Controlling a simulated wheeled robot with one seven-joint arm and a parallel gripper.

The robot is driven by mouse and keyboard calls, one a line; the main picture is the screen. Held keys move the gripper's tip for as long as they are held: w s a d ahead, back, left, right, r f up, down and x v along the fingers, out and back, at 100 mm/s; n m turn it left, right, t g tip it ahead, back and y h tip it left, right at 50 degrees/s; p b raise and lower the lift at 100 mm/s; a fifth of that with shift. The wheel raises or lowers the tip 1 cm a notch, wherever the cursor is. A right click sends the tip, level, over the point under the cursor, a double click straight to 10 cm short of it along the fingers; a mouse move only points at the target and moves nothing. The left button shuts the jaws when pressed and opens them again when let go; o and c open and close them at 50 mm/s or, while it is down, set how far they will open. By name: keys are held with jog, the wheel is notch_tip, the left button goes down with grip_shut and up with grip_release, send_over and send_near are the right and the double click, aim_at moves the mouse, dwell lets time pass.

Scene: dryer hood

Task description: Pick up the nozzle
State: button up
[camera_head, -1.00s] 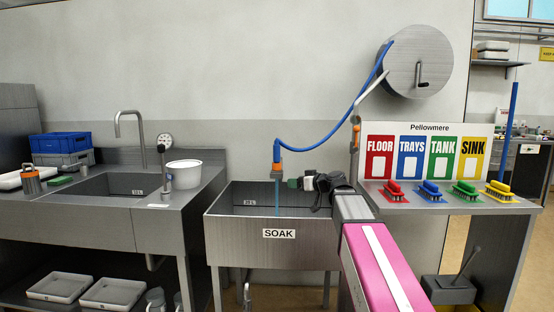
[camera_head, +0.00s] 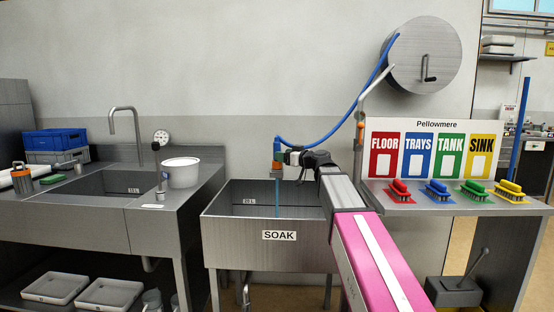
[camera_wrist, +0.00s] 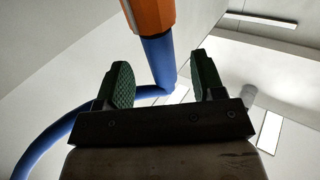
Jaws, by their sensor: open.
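The nozzle (camera_head: 277,170) has an orange collar and hangs upright from the blue hose (camera_head: 318,143), over the soak tank (camera_head: 248,232). A thin blue-grey part reaches down from it into the tank. My gripper (camera_head: 287,158) is beside the upper part of the nozzle, coming from the right. In the wrist view my gripper (camera_wrist: 163,82) is open with green ridged pads. The orange nozzle body (camera_wrist: 148,14) is at the top, and the blue hose (camera_wrist: 157,58) shows in the gap between the pads. I cannot tell whether the pads touch it.
The hose runs up to a wall reel (camera_head: 425,58). A curved metal pipe (camera_head: 361,125) rises right of the tank. Left is a sink counter with a white bucket (camera_head: 181,172). Right is a shelf with several coloured brushes (camera_head: 437,190) and a sign (camera_head: 432,125).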

aim_at(279, 143)
jog(key=x, duration=0.4)
jog(key=shift+w+r, duration=0.1)
jog(key=shift+w, duration=0.1)
jog(key=c, duration=1)
jog(key=shift+r, duration=0.1)
jog(key=shift+r, duration=0.5)
jog(key=r, duration=0.3)
jog(key=shift+s+a+r, duration=0.1)
jog(key=shift+s+r, duration=0.1)
jog(key=shift+s, duration=0.1)
jog(key=s+a+r, duration=0.3)
jog(key=s+r, duration=0.7)
jog(key=r, duration=0.1)
jog(key=shift+s+r, duration=0.25)
jog(key=shift+s, duration=0.1)
